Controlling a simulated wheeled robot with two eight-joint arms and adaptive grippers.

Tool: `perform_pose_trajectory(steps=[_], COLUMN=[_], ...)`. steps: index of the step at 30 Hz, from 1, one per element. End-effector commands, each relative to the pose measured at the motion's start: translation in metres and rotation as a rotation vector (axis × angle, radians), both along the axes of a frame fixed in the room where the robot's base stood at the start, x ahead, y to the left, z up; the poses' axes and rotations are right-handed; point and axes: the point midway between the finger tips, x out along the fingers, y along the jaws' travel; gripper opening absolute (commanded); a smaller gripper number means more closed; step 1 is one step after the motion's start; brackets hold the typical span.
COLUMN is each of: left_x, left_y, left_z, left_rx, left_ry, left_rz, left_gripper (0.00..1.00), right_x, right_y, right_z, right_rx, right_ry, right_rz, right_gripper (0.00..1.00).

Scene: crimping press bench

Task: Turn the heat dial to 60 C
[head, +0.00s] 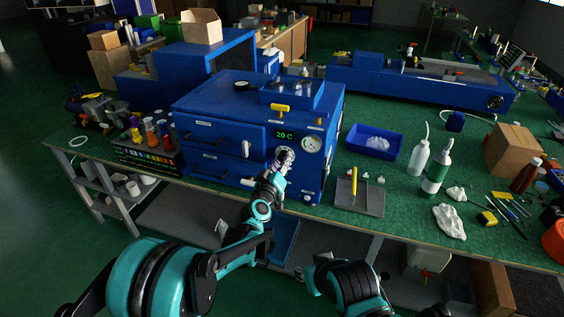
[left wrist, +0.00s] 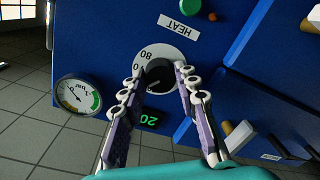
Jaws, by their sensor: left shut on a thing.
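The heat dial (head: 285,154) is a white round scale with a dark knob on the front of the blue press cabinet (head: 220,118). In the left wrist view, which is upside down, the dial (left wrist: 160,57) sits by a HEAT label (left wrist: 179,25); 0 and 80 show on its scale. My left gripper (head: 281,166) is at the dial, its two fingers (left wrist: 158,80) shut on the dark knob from both sides. The green display (head: 285,135) reads 20 C. The knob's pointer is hard to make out.
A round pressure gauge (head: 312,145) is right of the dial, close to my fingers. A yellow handle (head: 279,107) sits above the display. A grey plate with a yellow handle (head: 359,194), a blue tray (head: 374,142) and bottles (head: 418,160) stand right of the cabinet.

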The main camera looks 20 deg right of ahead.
Motion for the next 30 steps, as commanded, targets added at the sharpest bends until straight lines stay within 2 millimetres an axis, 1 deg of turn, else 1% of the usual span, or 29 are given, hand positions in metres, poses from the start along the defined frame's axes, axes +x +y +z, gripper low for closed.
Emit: perform_pose_trajectory(steps=[7,8,9,10,18,22,26,30], left_x=[0.0,0.0,0.0,0.0,0.0,-0.007,-0.025,-0.052], left_y=[0.0,0.0,0.0,0.0,0.0,0.004,0.015,0.032], left_z=[0.0,0.0,0.0,0.0,0.0,0.0,0.002,0.003], left_rx=[0.0,0.0,0.001,0.001,0.001,0.001,0.001,0.001], left_ry=[0.0,0.0,-0.001,-0.001,-0.001,-0.001,-0.001,-0.001], left_rz=[0.0,0.0,0.0,0.0,0.0,0.0,0.0,0.0], left_gripper=[0.01,0.35,0.46,0.52,0.52,0.52,0.52,0.52], right_x=[0.0,0.0,0.0,0.0,0.0,0.0,0.0,0.0], right_y=[0.0,0.0,0.0,0.0,0.0,0.0,0.0,0.0], right_z=[0.0,0.0,0.0,0.0,0.0,0.0,0.0,0.0], right_rx=[0.0,0.0,0.0,0.0,0.0,0.0,0.0,0.0], right_ry=[0.0,0.0,0.0,0.0,0.0,0.0,0.0,0.0], right_rz=[0.0,0.0,0.0,0.0,0.0,0.0,0.0,0.0], right_gripper=[0.34,0.34,0.34,0.34,0.34,0.34,0.34,0.34])
